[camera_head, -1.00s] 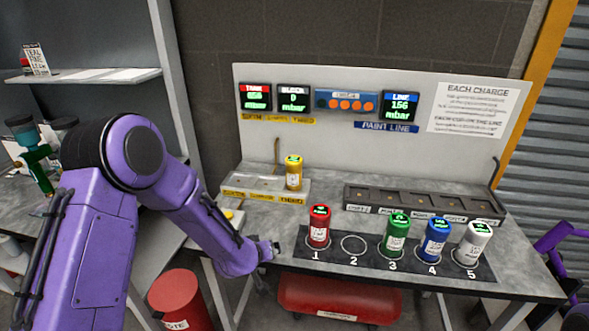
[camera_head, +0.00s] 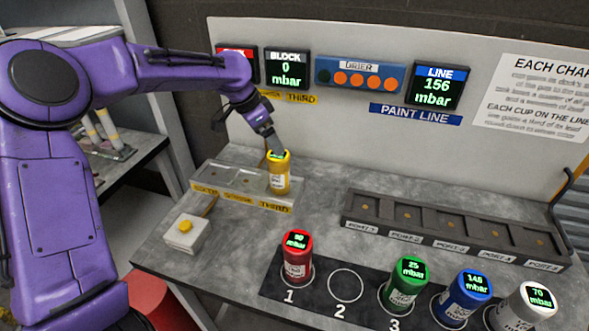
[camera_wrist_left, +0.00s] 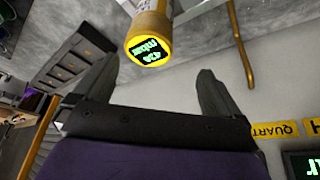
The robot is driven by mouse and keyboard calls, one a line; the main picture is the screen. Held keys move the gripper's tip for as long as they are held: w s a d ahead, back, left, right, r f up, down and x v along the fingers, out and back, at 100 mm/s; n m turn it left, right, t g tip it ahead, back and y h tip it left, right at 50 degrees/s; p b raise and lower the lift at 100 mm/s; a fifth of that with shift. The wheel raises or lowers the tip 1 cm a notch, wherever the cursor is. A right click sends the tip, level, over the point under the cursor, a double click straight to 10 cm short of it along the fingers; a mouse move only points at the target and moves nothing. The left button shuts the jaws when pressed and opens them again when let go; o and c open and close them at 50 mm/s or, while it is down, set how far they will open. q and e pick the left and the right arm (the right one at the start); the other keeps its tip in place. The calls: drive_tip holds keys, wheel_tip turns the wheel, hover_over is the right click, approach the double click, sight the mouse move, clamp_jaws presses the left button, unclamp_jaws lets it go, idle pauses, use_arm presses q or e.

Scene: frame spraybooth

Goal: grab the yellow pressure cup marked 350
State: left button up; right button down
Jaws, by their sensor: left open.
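The yellow pressure cup (camera_head: 279,178) stands upright at the THIRD end of the pale rack (camera_head: 233,196). My left gripper (camera_head: 272,140) is just above it, reaching down from the upper left. In the left wrist view the cup (camera_wrist_left: 148,38) lies beyond and between the tips of the spread, empty fingers (camera_wrist_left: 155,82). Its lit display there looks like 424 mbar, but the digits are upside down and unsure. I cannot read a 350 mark on it. My right gripper is not in view.
A red cup (camera_head: 297,257), green cup (camera_head: 407,283), blue cup (camera_head: 464,297) and white cup (camera_head: 525,305) stand along the front strip; spot 2 (camera_head: 345,285) is empty. A dark port rack (camera_head: 455,228) and a yellow-button box (camera_head: 186,233) are on the bench. The display panel rises behind.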

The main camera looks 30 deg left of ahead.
sight(271, 158)
use_arm(q)
drive_tip(key=shift+w+d+f+p, duration=0.1)
drive_tip(key=shift+d+f+p, duration=0.05)
drive_tip(key=shift+f, duration=0.4)
drive_tip(key=shift+d+f+p, duration=0.15)
drive_tip(key=shift+f, duration=0.35)
drive_tip(key=shift+s+d+f+p, duration=0.2)
drive_tip(key=shift+s+f, duration=0.2)
drive_tip(key=shift+s, duration=0.15)
drive_tip(key=shift+s+d+f+p, duration=0.1)
drive_tip(key=shift+s+f+p, duration=0.1)
drive_tip(key=shift+s+f, duration=0.3)
drive_tip(key=x, duration=0.3)
drive_tip(key=w+p+x, duration=0.1)
drive_tip(key=x, duration=0.2)
drive_tip(key=shift+w, duration=0.25)
drive_tip(key=shift+s+r, duration=0.35)
drive_tip(key=shift+s, duration=0.15)
drive_tip(key=shift+c, duration=0.3)
drive_tip(key=shift+s+r, duration=0.1)
drive_tip(key=c, duration=1.5)
drive_tip(key=shift+c, duration=1.1)
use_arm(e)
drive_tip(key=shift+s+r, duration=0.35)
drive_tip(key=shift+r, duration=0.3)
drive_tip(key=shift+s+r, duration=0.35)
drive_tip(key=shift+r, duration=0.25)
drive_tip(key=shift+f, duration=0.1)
